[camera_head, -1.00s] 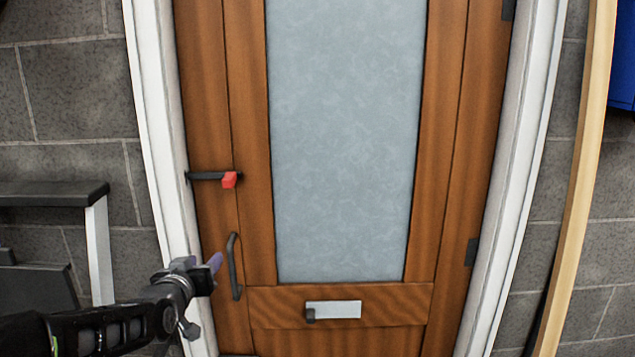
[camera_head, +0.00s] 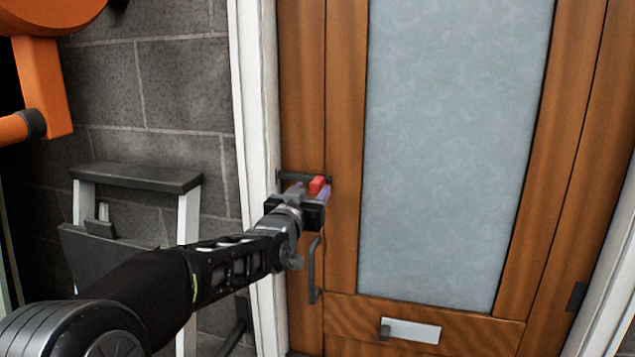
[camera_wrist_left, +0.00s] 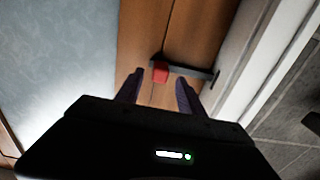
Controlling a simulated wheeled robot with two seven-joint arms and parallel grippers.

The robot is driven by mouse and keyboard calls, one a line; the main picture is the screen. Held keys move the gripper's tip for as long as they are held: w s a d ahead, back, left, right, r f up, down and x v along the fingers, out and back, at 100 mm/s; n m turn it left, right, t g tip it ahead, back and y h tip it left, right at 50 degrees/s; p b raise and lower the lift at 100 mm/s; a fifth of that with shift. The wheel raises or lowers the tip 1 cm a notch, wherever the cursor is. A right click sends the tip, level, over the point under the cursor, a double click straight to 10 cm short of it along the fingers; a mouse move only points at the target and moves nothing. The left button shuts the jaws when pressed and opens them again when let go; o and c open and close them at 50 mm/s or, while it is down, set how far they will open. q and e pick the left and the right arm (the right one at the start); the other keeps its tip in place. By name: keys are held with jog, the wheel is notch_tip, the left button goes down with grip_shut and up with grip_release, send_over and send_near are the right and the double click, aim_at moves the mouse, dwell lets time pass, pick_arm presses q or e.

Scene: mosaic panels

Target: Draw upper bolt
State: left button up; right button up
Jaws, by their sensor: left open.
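The upper bolt (camera_head: 292,176) is a dark bar with a red knob (camera_head: 318,184), mounted across the left edge of the wooden door (camera_head: 344,120). My left gripper (camera_head: 312,192) is at the bolt, its fingertips close to the red knob. In the left wrist view the gripper (camera_wrist_left: 158,88) is open, and the red knob (camera_wrist_left: 160,72) shows just beyond and between its two purple fingers. The dark bar (camera_wrist_left: 192,72) runs from the knob toward the white frame. I cannot tell whether a finger touches the knob. My right gripper is not in view.
A dark curved door handle (camera_head: 313,268) sits just below the bolt, near my left wrist. A pale plate with a dark knob (camera_head: 412,331) is low on the door. A step stool (camera_head: 140,177) stands left of the white door frame (camera_head: 252,130). An orange object (camera_head: 45,80) is at upper left.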

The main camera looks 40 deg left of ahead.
aim_at(315, 188)
pick_arm(q)
jog(key=shift+p+x, duration=0.7)
jog(key=shift+x, duration=1.55)
grip_shut()
